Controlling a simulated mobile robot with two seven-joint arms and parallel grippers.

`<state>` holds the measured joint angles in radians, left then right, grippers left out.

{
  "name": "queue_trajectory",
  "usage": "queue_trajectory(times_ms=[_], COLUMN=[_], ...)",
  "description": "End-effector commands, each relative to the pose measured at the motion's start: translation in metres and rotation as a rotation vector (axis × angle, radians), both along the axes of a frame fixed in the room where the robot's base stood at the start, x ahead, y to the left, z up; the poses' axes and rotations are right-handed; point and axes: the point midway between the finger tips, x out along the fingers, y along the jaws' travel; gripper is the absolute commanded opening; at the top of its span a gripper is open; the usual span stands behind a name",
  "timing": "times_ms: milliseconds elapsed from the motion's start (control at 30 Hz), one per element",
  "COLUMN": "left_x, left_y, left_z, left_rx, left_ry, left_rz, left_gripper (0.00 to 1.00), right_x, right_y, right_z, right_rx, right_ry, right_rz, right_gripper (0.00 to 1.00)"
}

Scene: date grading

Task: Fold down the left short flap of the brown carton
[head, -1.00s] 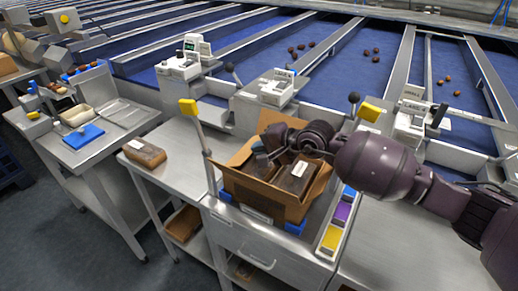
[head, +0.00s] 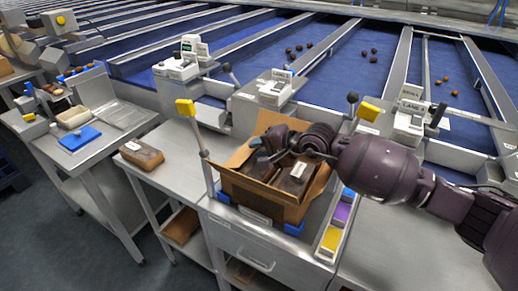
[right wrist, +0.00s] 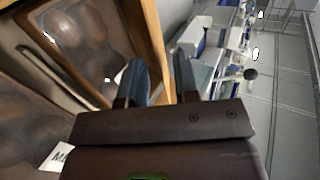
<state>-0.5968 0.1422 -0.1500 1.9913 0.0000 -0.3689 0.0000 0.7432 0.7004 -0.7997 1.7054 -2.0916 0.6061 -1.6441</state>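The brown carton (head: 262,207) stands on the steel bench with its top open and dark packs (head: 294,178) inside. Its left short flap (head: 238,158) stands up and leans outward. My right gripper (head: 258,158) reaches across the carton from the right, with its fingers close to the inner side of that flap. In the right wrist view the two blue-grey fingers (right wrist: 163,80) are apart, with a cardboard edge (right wrist: 155,35) running toward the gap between them. I cannot tell whether they touch it. My left gripper is not in view.
A yellow-topped post (head: 186,108) stands just left of the carton. A wrapped brown pack (head: 141,154) lies on the bench farther left. A holder with yellow and purple blocks (head: 331,240) is right of the carton. Scales and sorting lanes are behind.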

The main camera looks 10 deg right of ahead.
Motion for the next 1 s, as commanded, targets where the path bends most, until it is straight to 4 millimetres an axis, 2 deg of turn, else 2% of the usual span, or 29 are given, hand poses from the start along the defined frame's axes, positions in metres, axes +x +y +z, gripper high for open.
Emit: queue_trajectory(times_ms=[400,600,1000], left_x=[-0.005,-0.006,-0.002], left_y=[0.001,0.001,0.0], left_z=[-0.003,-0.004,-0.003], left_rx=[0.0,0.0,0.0], left_ry=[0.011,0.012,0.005], left_rz=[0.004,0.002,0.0], left_gripper=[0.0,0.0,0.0], right_x=[-0.035,-0.048,-0.054], right_y=[-0.049,-0.067,-0.074], right_z=[0.032,0.044,0.05], right_rx=[-0.002,-0.002,-0.001], right_ry=[-0.002,-0.001,0.001], right_rz=[-0.001,-0.001,0.0], right_gripper=[0.29,0.29,0.29])
